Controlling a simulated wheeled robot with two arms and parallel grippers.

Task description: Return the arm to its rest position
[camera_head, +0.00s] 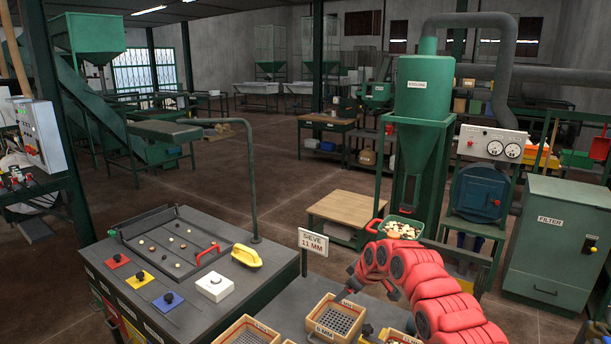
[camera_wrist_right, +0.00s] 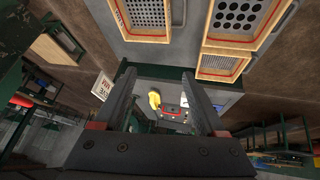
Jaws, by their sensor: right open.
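My right arm (camera_head: 425,290), red and segmented, comes in from the lower right of the head view and bends left over the bench. Its gripper (camera_head: 352,288) is above the wooden sieve boxes, partly hidden by the arm. In the right wrist view the two dark fingers of this gripper (camera_wrist_right: 158,78) stand apart, with nothing between them. The yellow-handled tool (camera_wrist_right: 155,100) shows in the gap, farther off on the bench. My left gripper is not in view.
Wooden sieve boxes (camera_head: 335,318) stand below my right gripper, near a "SIEVE 11 MM" sign (camera_head: 313,243). A bench (camera_head: 200,262) with a tray and knobs stands left.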

